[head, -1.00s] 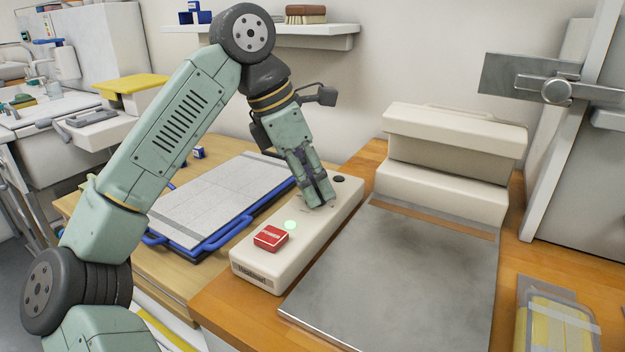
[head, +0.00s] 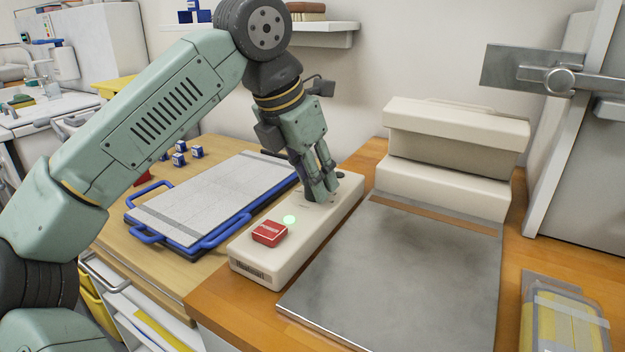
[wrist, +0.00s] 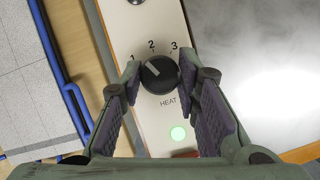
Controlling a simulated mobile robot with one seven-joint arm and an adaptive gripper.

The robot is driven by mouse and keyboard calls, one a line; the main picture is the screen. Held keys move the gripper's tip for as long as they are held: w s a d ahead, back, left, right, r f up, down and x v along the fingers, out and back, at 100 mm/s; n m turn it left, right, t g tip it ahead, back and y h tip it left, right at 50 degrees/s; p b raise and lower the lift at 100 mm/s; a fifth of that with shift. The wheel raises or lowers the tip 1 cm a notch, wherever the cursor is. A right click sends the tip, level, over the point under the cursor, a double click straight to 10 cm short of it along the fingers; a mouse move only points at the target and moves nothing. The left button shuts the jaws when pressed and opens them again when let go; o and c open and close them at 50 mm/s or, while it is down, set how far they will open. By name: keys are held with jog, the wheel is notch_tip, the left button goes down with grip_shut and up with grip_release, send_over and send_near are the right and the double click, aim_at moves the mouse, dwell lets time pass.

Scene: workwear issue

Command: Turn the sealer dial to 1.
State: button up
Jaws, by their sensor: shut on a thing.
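The sealer (head: 300,233) is a long cream unit on the wooden bench. In the wrist view its black dial (wrist: 160,75) sits above the word HEAT, with the numbers 1, 2 and 3 around it. The dial's white pointer mark aims up and left, between 1 and 2 and closer to 1. My gripper (wrist: 159,72) is shut on the dial, one finger on its left and one on its right. In the head view my gripper (head: 325,192) is over the sealer's far half and hides the dial.
A red block (head: 269,233) and a green light (head: 289,219) are on the sealer's near half. A grey metal plate (head: 395,270) with a cream machine (head: 450,150) behind it is to the right. A blue-handled board (head: 205,195) lies to the left, with several small blue-and-white blocks (head: 180,158) beyond.

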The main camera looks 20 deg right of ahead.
jog(key=shift+n+t+y+b, duration=0.3)
jog(key=shift+n+t+b, duration=0.15)
jog(key=shift+n, duration=1.05)
jog(key=shift+s, duration=0.1)
jog(key=o, duration=1.2)
jog(key=shift+c, duration=0.2)
jog(key=v, duration=1.2)
jog(key=shift+s, duration=0.1)
